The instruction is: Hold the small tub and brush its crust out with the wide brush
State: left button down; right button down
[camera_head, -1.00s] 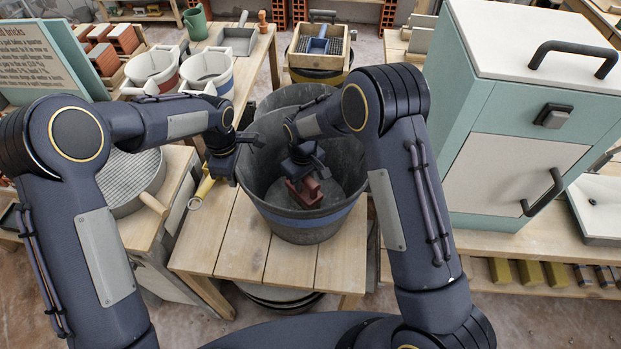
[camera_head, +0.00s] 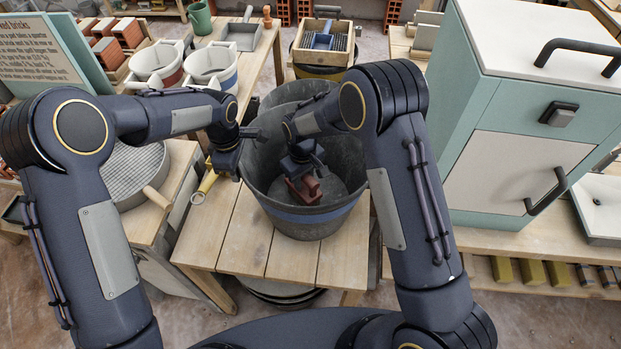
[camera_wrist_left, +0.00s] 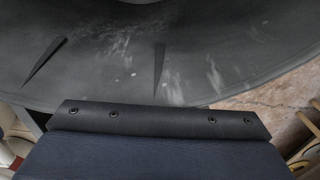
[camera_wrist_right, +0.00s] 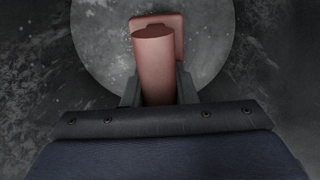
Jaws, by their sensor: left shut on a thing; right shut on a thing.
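My left gripper (camera_head: 250,140) is shut on the tub's left rim. The tub wall (camera_wrist_left: 120,75) fills the left wrist view, with pale streaks and specks on it. My right gripper (camera_head: 303,172) is inside the tub, shut on the reddish-brown brush (camera_head: 303,190). In the right wrist view the brush handle (camera_wrist_right: 154,65) stands between the fingers, over the paler round tub floor (camera_wrist_right: 100,40). The bristles are hidden.
Another grey tub (camera_head: 295,92) stands right behind. A yellow-handled tool (camera_head: 204,186) lies at the table's left edge. A sieve (camera_head: 130,172) is on the left bench, two white buckets (camera_head: 157,64) behind it. A teal cabinet (camera_head: 480,130) stands right. The table front is clear.

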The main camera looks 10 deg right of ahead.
aim_at(314, 180)
jog(key=shift+s+d, duration=0.2)
jog(key=shift+d, duration=0.55)
jog(key=shift+s+d, duration=0.2)
jog(key=shift+d, duration=0.5)
notch_tip(314, 180, up, 8)
